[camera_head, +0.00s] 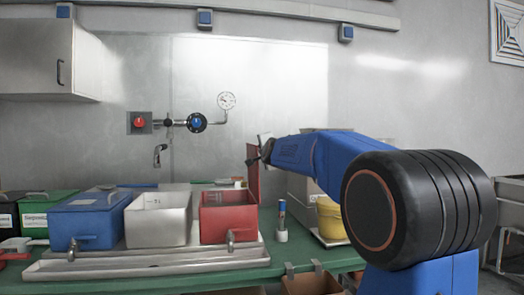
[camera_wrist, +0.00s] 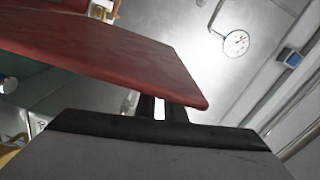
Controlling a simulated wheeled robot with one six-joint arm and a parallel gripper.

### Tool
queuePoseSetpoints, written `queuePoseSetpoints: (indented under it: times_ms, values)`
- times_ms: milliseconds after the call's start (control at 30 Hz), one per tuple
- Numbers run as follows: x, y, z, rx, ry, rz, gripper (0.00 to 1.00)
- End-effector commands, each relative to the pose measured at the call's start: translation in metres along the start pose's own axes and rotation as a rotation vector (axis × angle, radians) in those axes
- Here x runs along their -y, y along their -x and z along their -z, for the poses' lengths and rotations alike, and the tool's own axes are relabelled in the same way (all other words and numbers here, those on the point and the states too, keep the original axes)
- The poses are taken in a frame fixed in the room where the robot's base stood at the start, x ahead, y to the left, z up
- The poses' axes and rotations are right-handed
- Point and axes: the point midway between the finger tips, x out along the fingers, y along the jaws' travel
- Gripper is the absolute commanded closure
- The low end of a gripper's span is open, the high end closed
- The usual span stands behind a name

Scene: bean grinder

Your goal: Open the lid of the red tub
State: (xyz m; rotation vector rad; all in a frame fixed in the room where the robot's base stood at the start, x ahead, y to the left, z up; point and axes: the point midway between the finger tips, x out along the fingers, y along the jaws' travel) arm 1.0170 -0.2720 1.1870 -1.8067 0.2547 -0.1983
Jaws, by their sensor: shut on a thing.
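The red tub (camera_head: 226,222) stands at the right end of a row of tubs on the bench, and its top is open. Its red lid (camera_head: 253,172) stands up near the tub's back right, seen nearly edge-on in the head view. In the wrist view the lid (camera_wrist: 110,55) is a broad red panel slanting across the upper left. My gripper (camera_head: 264,150) is shut on the lid's edge at its top. In the wrist view my gripper's dark fingers (camera_wrist: 162,108) meet the panel's lower edge. The far finger is partly hidden behind the lid.
An open white tub (camera_head: 157,221) and a closed blue tub (camera_head: 88,219) stand left of the red one on a metal tray (camera_head: 150,267). A blue-capped tube (camera_head: 282,222) and a yellow container (camera_head: 331,218) are to the right. A wall pipe with a gauge (camera_head: 227,100) is behind.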

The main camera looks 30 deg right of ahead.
Motion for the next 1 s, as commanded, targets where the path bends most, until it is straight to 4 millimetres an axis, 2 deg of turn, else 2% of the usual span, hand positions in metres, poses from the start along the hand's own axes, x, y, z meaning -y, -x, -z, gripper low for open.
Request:
queuePoseSetpoints:
  times_ms: [100, 133, 200, 467, 633, 1000]
  values:
    - [-0.001, 0.0, 0.0, 0.0, 0.001, -0.001, 1.0]
    - [-0.001, 0.0, 0.0, 0.0, 0.001, -0.001, 0.84]
    - [-0.001, 0.0, 0.0, 0.0, 0.001, -0.001, 0.72]
    - [0.0, 0.0, 0.0, 0.0, 0.001, -0.001, 0.72]
    - [0.0, 0.008, 0.0, 0.0, 0.001, 0.0, 0.72]
    - [0.001, 0.067, 0.0, 0.0, 0.0, 0.001, 0.72]
